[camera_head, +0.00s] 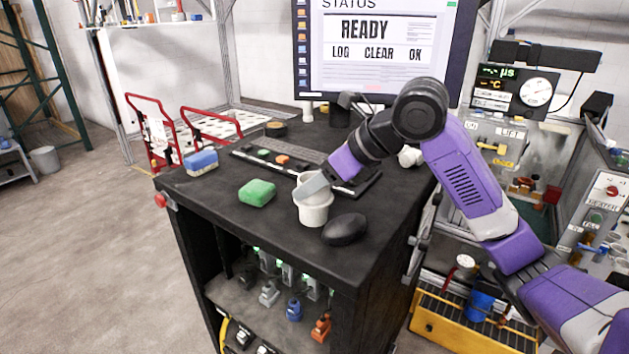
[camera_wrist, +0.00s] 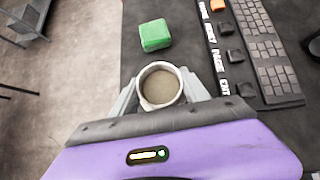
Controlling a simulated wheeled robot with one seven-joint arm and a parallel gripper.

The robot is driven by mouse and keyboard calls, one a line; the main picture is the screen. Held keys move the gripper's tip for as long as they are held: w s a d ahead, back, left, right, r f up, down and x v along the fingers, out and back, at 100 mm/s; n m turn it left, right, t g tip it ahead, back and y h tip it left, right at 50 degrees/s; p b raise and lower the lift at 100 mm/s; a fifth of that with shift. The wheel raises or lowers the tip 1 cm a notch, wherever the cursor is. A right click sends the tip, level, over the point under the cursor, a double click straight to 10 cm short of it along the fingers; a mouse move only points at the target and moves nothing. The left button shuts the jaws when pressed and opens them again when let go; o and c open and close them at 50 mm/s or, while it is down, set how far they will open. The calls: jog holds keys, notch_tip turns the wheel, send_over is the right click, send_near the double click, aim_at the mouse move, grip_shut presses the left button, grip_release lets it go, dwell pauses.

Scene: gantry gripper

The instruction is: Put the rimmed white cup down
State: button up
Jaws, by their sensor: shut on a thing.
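The rimmed white cup (camera_head: 314,208) is upright at the front part of the black cart top (camera_head: 215,205), in the head view. I cannot tell whether its base touches the top. My gripper (camera_head: 311,190) comes in from the upper right and is shut on the cup near its rim. In the wrist view the cup (camera_wrist: 160,86) sits between the two grey fingers of my gripper (camera_wrist: 161,98), and its inside looks brownish grey. The cup's far side is hidden in the head view.
A green sponge (camera_head: 257,193) lies left of the cup and a black mouse (camera_head: 345,229) close to its right. A keyboard (camera_head: 285,155) lies behind it. A blue and white sponge (camera_head: 201,162) is at the left edge. A monitor (camera_head: 385,50) stands at the back.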

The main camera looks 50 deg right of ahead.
jog(key=shift+f, duration=0.15)
jog(key=o, duration=1.4)
